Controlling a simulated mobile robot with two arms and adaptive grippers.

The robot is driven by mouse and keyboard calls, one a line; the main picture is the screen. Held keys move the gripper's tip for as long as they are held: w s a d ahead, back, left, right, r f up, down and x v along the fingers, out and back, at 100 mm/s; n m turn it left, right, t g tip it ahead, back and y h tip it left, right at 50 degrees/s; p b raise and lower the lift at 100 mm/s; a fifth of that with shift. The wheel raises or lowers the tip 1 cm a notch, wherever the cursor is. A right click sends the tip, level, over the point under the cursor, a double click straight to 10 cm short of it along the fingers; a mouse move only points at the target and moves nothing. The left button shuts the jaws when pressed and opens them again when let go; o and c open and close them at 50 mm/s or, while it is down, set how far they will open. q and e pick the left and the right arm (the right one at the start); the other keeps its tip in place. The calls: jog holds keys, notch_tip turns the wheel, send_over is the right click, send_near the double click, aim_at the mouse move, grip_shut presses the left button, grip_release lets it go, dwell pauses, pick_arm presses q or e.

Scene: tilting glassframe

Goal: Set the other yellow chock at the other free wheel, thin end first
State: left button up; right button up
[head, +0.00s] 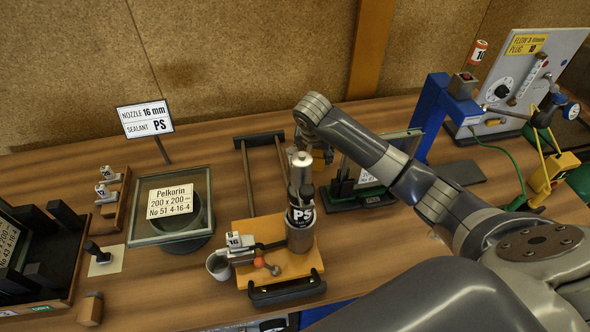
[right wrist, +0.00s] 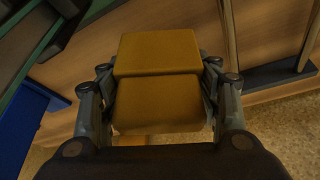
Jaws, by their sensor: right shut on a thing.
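My right gripper (right wrist: 158,70) is shut on a yellow chock (right wrist: 156,100) in the right wrist view. One finger is on each side of it, and two of its faces show with an edge between them. Which end is thin cannot be told. In the head view my right gripper (head: 325,152) is small and mostly hidden below the bent arm, near the right side of two wooden rails. No wheel and no second chock can be made out clearly. My left gripper is not in view.
A dark end bar (head: 260,137) closes the rails. A dark green stand (head: 375,199) and a blue stand (head: 428,115) are to the right. A glass pane (head: 195,228) lies left.

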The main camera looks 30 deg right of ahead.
jog(key=shift+w+f+p, duration=0.1)
jog(key=shift+f+p, duration=0.4)
jog(key=shift+f, duration=2.75)
jog(key=shift+f, duration=0.2)
jog(key=o, duration=1.4)
jog(key=shift+c, duration=0.2)
